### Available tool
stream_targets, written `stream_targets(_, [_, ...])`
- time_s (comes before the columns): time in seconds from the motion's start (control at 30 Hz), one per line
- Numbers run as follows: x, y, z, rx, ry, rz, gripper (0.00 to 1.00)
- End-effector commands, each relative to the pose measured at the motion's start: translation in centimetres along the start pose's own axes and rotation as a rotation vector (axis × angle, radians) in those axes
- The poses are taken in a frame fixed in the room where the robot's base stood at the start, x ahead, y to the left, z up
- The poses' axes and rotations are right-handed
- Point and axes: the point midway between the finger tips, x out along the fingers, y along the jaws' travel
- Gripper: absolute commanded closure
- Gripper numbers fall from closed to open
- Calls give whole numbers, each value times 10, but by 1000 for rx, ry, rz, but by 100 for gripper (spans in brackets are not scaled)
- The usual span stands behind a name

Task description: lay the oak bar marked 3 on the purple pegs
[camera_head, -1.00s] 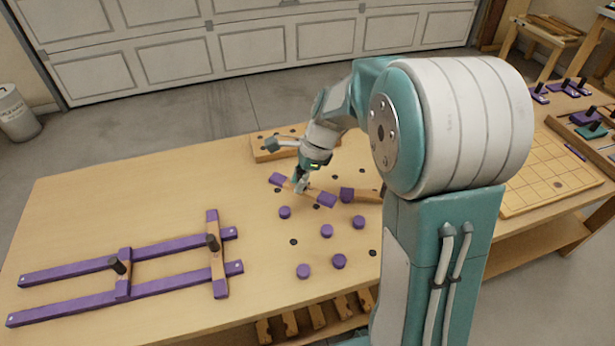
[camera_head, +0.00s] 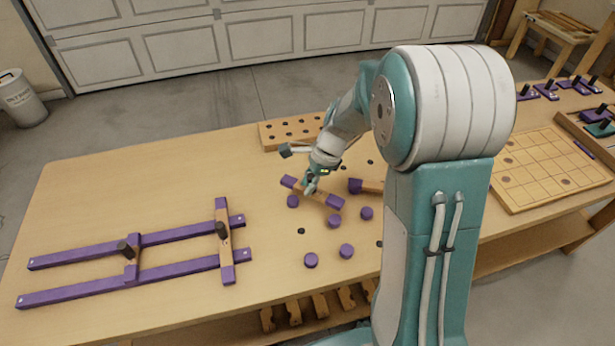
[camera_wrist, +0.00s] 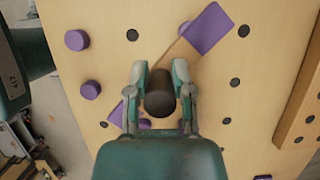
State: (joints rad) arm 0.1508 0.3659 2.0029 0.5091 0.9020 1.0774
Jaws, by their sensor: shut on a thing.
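My gripper (camera_head: 312,182) is shut on the dark upright handle (camera_wrist: 160,95) of an oak bar (camera_head: 321,196) with purple ends. The bar lies diagonally across the wrist view, one purple end (camera_wrist: 210,28) at upper right and the other partly hidden behind a finger. No mark on it is readable. Several round purple pegs (camera_head: 334,221) stand on the board in front of the bar in the head view. Two purple pegs (camera_wrist: 90,90) show left of the gripper in the wrist view. I cannot tell whether the bar touches any peg.
A purple frame with dark handles (camera_head: 130,260) lies at the left. A drilled wooden block (camera_head: 290,130) stands behind; a gridded board (camera_head: 545,165) lies at the right.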

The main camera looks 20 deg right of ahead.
Motion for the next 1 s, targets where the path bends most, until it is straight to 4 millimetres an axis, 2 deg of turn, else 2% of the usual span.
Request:
stream_targets(0.43, [39,0,-15,2,1,1,100])
stream_targets(1.0, [43,0,-17,0,1,-1,100])
